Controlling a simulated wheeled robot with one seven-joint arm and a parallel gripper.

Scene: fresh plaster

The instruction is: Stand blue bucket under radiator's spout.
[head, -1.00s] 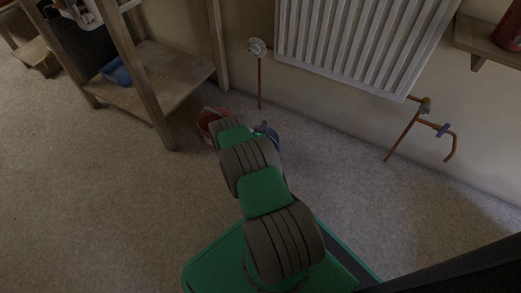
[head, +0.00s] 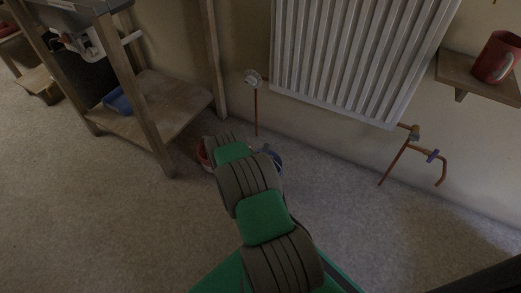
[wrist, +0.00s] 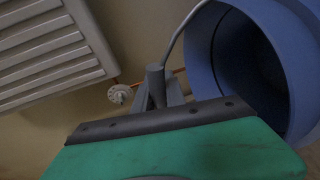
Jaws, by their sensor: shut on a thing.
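The blue bucket (head: 278,161) shows only in part behind my arm in the head view. In the wrist view the blue bucket (wrist: 262,60) is large at the right, its open mouth facing the camera. My gripper (wrist: 158,82) is shut on its thin grey handle, beside the rim. My arm hides the gripper in the head view. The radiator (head: 355,55) hangs on the wall, and its white edge is at left in the wrist view (wrist: 45,50). The spout (head: 442,172) is a bent copper pipe with a purple tap, low at the radiator's right end.
A red bucket (head: 203,154) stands left of my arm, partly hidden. A wooden workbench (head: 165,107) with a lower shelf stands at left, a blue thing (head: 118,101) on that shelf. Carpet below the spout is clear.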

